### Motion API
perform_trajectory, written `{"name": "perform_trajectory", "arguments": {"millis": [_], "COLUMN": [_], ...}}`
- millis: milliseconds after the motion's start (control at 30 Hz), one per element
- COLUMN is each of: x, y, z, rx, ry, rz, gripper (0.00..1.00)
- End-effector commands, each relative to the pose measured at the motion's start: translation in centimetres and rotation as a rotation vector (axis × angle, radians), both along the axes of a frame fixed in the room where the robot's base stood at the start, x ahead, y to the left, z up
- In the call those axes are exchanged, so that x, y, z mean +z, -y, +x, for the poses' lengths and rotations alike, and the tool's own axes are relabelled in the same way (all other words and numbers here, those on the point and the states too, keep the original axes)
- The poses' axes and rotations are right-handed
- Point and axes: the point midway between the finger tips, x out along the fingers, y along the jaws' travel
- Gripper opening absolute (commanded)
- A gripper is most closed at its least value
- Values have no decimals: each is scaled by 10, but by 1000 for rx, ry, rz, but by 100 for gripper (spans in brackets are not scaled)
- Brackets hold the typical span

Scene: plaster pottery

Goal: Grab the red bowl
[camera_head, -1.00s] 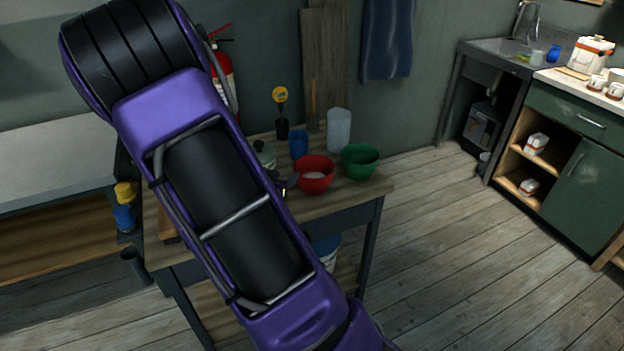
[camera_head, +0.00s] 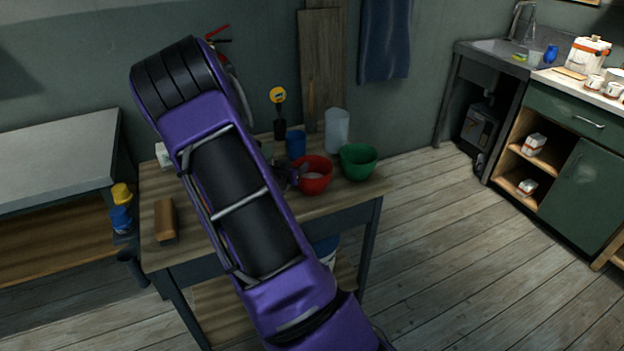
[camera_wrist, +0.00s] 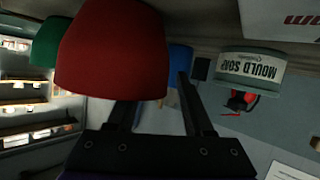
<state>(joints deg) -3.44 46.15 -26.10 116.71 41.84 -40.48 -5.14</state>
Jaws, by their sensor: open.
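The red bowl (camera_head: 316,184) stands upright on the wooden table, just left of the green bowl (camera_head: 358,163). My gripper (camera_head: 292,172) is at the red bowl's left side, partly hidden behind my arm. In the wrist view, which looks upside down, the red bowl (camera_wrist: 110,55) is large and close. My open gripper (camera_wrist: 158,92) shows two dark fingers. The left finger's tip is hidden by the bowl's edge; the right finger is clear to the right of it. I cannot tell whether either finger touches the bowl.
A blue cup (camera_head: 296,144) and a pale translucent container (camera_head: 337,130) stand behind the red bowl. A tub marked MOULD SOAP (camera_wrist: 250,68) is near the gripper in the wrist view. A brown block (camera_head: 165,220) lies on the table's left. The table's front right corner is clear.

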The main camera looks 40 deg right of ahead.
Motion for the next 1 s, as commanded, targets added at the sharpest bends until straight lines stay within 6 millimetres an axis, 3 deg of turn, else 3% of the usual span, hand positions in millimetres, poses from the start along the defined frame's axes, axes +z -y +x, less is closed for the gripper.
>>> {"name": "perform_trajectory", "arguments": {"millis": [133,400,1000], "x": [0,0,-1], "y": [0,-1,-1], "z": [0,0,0], "rx": [0,0,1], "ry": [0,0,-2], "rz": [0,0,1], "gripper": [48,0,0]}}
